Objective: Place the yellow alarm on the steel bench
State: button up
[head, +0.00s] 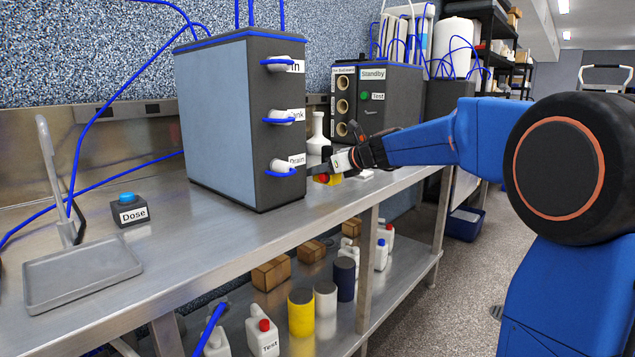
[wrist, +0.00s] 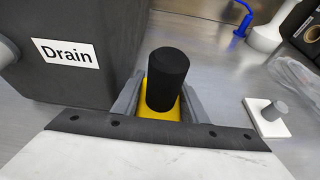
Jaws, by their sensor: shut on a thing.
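The yellow alarm (wrist: 150,96) has a yellow body with a black cylinder on it in the wrist view. My gripper (wrist: 158,104) is shut on it, with a grey finger on each side of the yellow body. In the head view the alarm (head: 335,179) shows as a small yellow patch with a red part, at my gripper (head: 325,172). It is over the steel bench (head: 235,228), just right of the grey box's Drain corner. I cannot tell whether its underside touches the bench. Its lower part is hidden.
The grey box (head: 225,125) with In, Tank and Drain ports stands close left. A white plate with a grey knob (wrist: 268,117) lies to the right. A white bottle (head: 318,130) and the Standby box (head: 390,95) stand behind. The bench's left front is mostly clear around the Dose button (head: 130,211).

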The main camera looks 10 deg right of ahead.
aim_at(319, 181)
jog(key=shift+f, duration=1.7)
jog(key=shift+f, duration=0.1)
jog(key=o, duration=1.3)
